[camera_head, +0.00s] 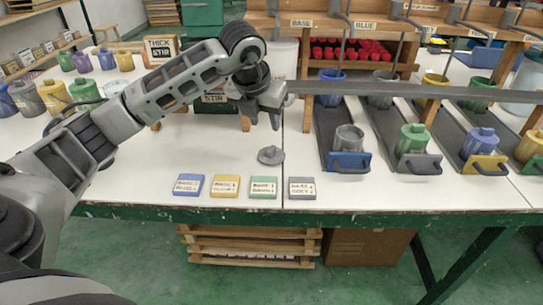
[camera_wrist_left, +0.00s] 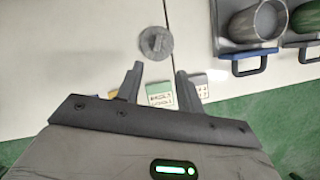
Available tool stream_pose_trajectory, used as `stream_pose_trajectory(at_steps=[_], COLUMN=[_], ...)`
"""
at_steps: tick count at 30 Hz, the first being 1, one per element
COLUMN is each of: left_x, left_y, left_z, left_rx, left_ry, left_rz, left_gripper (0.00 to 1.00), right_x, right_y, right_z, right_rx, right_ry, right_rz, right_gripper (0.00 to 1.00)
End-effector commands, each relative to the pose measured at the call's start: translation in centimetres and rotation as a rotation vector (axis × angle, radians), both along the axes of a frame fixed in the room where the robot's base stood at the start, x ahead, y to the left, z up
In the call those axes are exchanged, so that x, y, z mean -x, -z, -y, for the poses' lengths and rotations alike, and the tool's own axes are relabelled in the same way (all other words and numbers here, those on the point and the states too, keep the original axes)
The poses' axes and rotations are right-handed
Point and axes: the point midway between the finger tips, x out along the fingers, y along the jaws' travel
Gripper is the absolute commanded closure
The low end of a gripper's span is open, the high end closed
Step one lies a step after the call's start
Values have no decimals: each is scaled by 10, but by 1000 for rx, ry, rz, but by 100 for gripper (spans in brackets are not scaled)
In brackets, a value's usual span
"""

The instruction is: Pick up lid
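A grey round lid (camera_head: 271,155) with a raised knob lies on the white table, left of the sliding trays. It also shows in the left wrist view (camera_wrist_left: 156,42), just beyond the fingertips. My left gripper (camera_head: 264,124) is above the lid and points down, its fingers apart and empty. In the left wrist view the open fingers (camera_wrist_left: 160,70) have nothing between them. A grey cup (camera_head: 349,138) without a lid stands on a tray with a blue handle. It shows at the upper right of the left wrist view (camera_wrist_left: 268,22). My right gripper is not in view.
Blue, yellow, green and grey labelled cards (camera_head: 225,187) lie near the table's front edge. Lidded green (camera_head: 413,138), blue (camera_head: 480,143) and yellow-green pots stand on trays at right. A wooden rack (camera_head: 350,22) stands behind. Coloured pots (camera_head: 55,95) stand at left.

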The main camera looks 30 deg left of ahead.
Motion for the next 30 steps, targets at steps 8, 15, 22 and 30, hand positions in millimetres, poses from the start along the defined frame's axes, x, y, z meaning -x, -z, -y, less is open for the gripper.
stream_pose_trajectory(at_steps=[8, 15, 22, 30], left_x=[-21, -27, -39, -45], left_y=[51, 67, 98, 111], left_z=[-2, -4, -11, -12], left_rx=[3, 3, 4, 3], left_ry=[3, 4, 4, 6], left_rz=[-1, -1, -1, 1], left_gripper=[63, 63, 63, 63], right_x=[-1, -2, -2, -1], right_y=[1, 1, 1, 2], right_z=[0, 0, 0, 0], right_rx=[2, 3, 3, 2], right_ry=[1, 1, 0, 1], right_rz=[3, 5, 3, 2], right_gripper=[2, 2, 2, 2])
